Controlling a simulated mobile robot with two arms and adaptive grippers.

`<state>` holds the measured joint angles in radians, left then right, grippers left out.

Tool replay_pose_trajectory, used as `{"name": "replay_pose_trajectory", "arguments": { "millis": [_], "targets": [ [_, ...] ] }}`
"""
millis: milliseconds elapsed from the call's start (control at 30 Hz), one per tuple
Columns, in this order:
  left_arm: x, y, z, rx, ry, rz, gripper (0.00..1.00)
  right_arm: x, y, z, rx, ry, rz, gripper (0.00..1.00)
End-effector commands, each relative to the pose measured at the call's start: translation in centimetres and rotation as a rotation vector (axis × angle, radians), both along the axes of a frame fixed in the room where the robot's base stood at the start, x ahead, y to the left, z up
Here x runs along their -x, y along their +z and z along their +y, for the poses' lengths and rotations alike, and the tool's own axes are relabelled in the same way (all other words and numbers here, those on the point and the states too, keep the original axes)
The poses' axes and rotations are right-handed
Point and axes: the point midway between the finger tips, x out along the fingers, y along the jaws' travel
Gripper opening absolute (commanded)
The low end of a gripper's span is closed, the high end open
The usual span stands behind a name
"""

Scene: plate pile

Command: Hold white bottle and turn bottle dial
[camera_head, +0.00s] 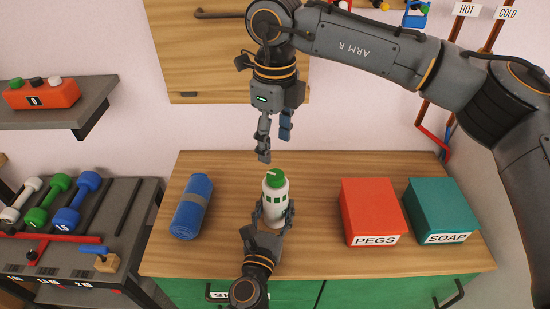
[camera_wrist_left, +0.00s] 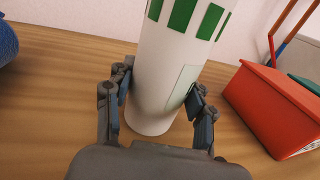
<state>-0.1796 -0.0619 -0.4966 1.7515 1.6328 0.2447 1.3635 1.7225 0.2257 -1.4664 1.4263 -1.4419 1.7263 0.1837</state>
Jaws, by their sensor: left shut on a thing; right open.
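The white bottle (camera_head: 275,197) stands upright on the wooden counter, with green square marks on its side. Its green dial (camera_head: 274,174) is on top. My left gripper (camera_head: 273,214) is shut around the lower part of the bottle from the front. In the left wrist view the bottle (camera_wrist_left: 165,75) is between the two fingers of the left gripper (camera_wrist_left: 157,108), and its top is out of frame. My right gripper (camera_head: 275,142) hangs fingers down above the bottle, open and empty, apart from the dial.
A rolled blue towel (camera_head: 191,207) lies left of the bottle on the wooden counter (camera_head: 320,170). A red PEGS box (camera_head: 371,208) and a teal SOAP box (camera_head: 440,206) stand to the right. Dumbbells (camera_head: 45,200) sit on a rack at far left. A wooden cabinet (camera_head: 205,60) is behind.

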Motion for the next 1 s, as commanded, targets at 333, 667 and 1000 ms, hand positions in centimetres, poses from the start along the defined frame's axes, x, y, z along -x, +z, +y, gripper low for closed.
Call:
{"name": "replay_pose_trajectory", "arguments": {
  "millis": [333,667,1000],
  "targets": [
    [0.0,0.0,0.0,0.0,0.0,0.001,0.04,0.0,3.5,0.0,0.0,0.0,0.001,0.58],
    [0.0,0.0,0.0,0.0,0.0,0.001,0.04,0.0,3.5,0.0,0.0,0.0,0.001,0.58],
    [0.0,0.0,0.0,0.0,0.0,0.0,0.81,0.0,3.5,0.0,0.0,0.0,0.001,0.58]
  ]
}}
